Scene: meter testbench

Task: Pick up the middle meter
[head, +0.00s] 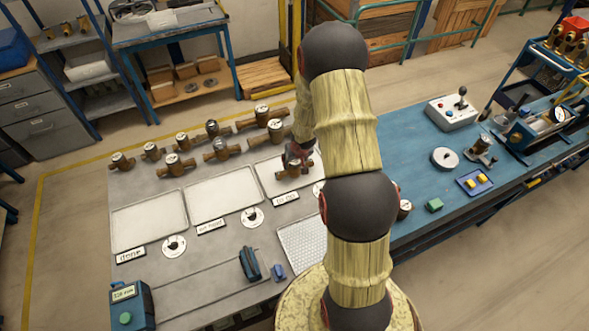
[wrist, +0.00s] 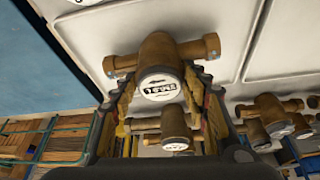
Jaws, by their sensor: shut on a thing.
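A brown, brassy meter (head: 289,170) with a pale round dial is at the right white tray in the head view, partly hidden by my arm. In the wrist view this meter (wrist: 165,55) fills the space between the fingers, its pipe ends sticking out to both sides and its dial facing the camera. My gripper (head: 299,152) is shut on its body; it also shows in the wrist view (wrist: 163,80). I cannot tell whether the meter touches the tray. Another meter (wrist: 175,126) shows beyond it, between the fingers, apart from the held one.
Several other meters (head: 220,148) stand behind the trays. The left tray (head: 150,222), labelled "done", and the middle tray (head: 222,196) are empty. A blue bench (head: 425,160) to the right holds a control box (head: 453,112) and a green block (head: 434,205).

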